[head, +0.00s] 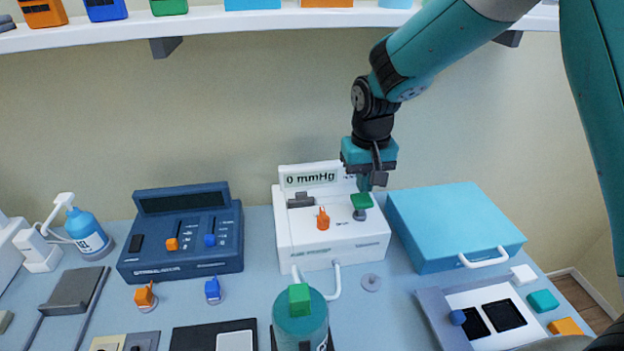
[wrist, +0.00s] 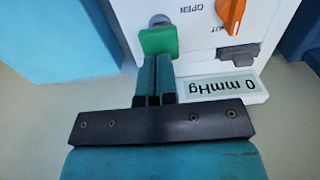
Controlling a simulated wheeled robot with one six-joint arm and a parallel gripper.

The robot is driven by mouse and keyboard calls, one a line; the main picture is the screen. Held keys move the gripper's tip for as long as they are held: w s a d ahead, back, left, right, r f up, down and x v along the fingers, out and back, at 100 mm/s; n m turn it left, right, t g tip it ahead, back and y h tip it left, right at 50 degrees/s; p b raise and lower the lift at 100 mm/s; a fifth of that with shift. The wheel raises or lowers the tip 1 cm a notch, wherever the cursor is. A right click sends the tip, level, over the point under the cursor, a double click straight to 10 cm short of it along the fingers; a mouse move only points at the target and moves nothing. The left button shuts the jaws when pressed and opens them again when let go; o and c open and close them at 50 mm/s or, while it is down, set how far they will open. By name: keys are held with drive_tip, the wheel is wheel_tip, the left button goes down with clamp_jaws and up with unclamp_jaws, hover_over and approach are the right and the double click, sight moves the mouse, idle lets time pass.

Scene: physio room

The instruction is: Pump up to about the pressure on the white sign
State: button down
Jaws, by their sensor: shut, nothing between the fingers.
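The white pump unit (head: 330,245) stands on the table, with a display (head: 310,179) reading 0 mmHg. The display is upside down in the wrist view (wrist: 222,88). On its top are an orange knob (head: 323,218), a grey switch (head: 300,200) and a green lever (head: 361,201). In the wrist view the orange knob (wrist: 232,15) is beside the word OPEN. My gripper (head: 365,187) is shut and empty, pointing down at the green lever (wrist: 158,40). Its fingertips (wrist: 155,60) are at the lever; whether they touch, I cannot tell. I cannot make out a separate white sign.
A teal cylinder with a green top (head: 299,318) stands in front, near the unit's white hoses. A blue case (head: 455,225) is close on the right. A dark blue console (head: 185,235) is on the left. A shelf (head: 250,25) runs above.

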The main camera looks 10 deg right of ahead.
sight(362, 199)
drive_tip(key=shift+f+b, duration=1.65)
drive_tip(key=shift+f, duration=1.05)
drive_tip(key=shift+r, duration=0.15)
wheel_tip(362, 199, up, 5)
drive_tip(key=p, duration=0.4)
drive_tip(key=shift+r+p, duration=0.15)
drive_tip(key=shift+p, duration=0.2)
